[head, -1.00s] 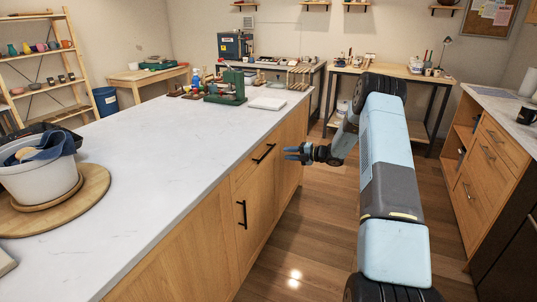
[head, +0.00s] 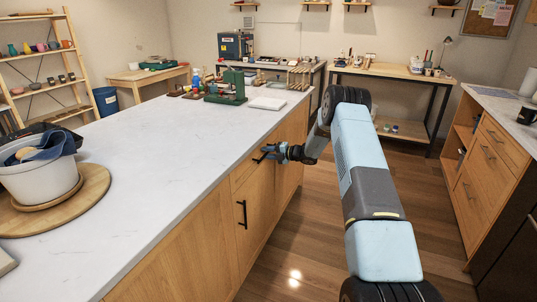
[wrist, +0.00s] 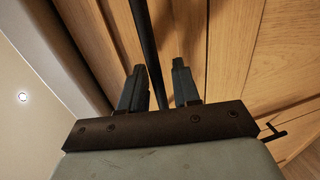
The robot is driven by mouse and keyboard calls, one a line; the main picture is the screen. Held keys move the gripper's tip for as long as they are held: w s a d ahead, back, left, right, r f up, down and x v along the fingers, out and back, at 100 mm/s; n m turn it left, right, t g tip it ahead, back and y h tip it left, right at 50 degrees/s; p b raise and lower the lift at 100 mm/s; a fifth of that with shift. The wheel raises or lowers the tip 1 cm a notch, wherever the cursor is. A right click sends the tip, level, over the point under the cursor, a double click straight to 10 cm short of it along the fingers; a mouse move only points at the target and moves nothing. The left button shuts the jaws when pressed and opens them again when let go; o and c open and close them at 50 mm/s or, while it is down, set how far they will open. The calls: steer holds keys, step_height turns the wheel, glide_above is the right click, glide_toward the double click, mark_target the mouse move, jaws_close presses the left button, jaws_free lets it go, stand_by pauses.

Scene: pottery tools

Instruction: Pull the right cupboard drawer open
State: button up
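The wooden drawer (head: 241,172) sits in the cupboard under the white counter, above a door, and its front looks flush with the cupboard. Its dark bar handle (head: 258,159) is partly covered by my gripper (head: 268,151) in the head view. In the wrist view my gripper (wrist: 157,78) has its two fingers apart. The handle (wrist: 143,30) runs between them, closer to the left finger. A gap shows between the handle and the right finger. Whether the left finger touches the handle I cannot tell.
The cupboard door below has an upright dark handle (head: 242,214). The white countertop (head: 150,170) overhangs beside my gripper. The wooden floor (head: 310,225) between the island and the right-hand cabinet (head: 488,165) is clear apart from my arm.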

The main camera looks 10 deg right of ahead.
steer(key=shift+c, duration=0.4)
jaws_close()
steer(key=shift+f, duration=0.1)
